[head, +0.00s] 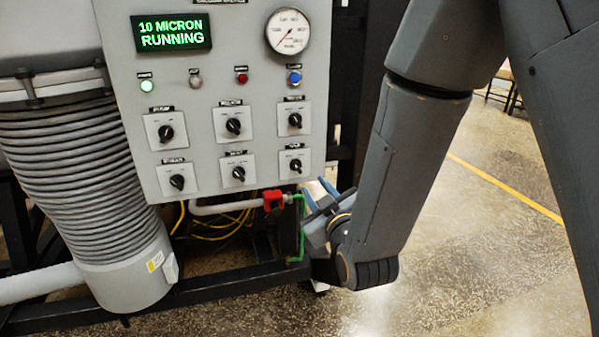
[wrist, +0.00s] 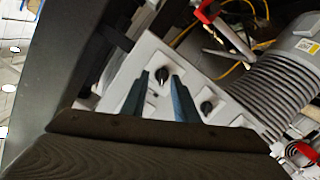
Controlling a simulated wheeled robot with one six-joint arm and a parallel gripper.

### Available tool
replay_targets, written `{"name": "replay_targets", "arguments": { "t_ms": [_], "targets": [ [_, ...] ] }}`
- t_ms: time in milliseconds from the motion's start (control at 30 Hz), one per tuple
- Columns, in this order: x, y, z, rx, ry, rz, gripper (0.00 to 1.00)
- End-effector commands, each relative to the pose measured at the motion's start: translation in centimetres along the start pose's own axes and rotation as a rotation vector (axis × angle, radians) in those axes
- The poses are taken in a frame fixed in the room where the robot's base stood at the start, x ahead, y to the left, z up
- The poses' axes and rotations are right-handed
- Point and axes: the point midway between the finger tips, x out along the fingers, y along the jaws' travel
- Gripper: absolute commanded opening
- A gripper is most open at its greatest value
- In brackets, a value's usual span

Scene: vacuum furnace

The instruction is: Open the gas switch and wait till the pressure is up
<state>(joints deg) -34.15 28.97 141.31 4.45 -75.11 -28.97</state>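The grey control panel (head: 215,75) carries several black rotary switches; their labels are too blurred to read, so I cannot tell which is the gas switch. The bottom-right switch (head: 296,165) is nearest my gripper (head: 322,192), which is just below and right of the panel's lower corner. In the wrist view my gripper (wrist: 160,78) is open and empty, its two blue fingers apart, with a black knob (wrist: 162,76) seen between the tips. I cannot tell the remaining distance. The green display (head: 170,33) reads "10 MICRON RUNNING". The round gauge (head: 288,31) has a red needle pointing lower left.
A red valve (head: 273,201) on a white pipe and a green tube (head: 299,240) lie below the panel close to my gripper. A grey ribbed hose (head: 75,165) stands at left. A black frame rail (head: 220,288) runs below. Open floor (head: 490,230) lies right.

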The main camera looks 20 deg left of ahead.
Motion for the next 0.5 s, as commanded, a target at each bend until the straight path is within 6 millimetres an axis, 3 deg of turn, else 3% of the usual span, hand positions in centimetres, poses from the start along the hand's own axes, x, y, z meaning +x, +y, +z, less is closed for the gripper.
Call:
{"name": "replay_targets", "arguments": {
  "t_ms": [100, 267, 500],
  "targets": [
    [0.0, -0.9, -1.6, -0.025, 0.070, 0.011, 0.27],
    [0.9, -1.1, -2.3, -0.034, 0.097, 0.019, 0.27],
    [4.5, -1.0, -2.7, -0.033, 0.095, 0.019, 0.27]
  ]
}}
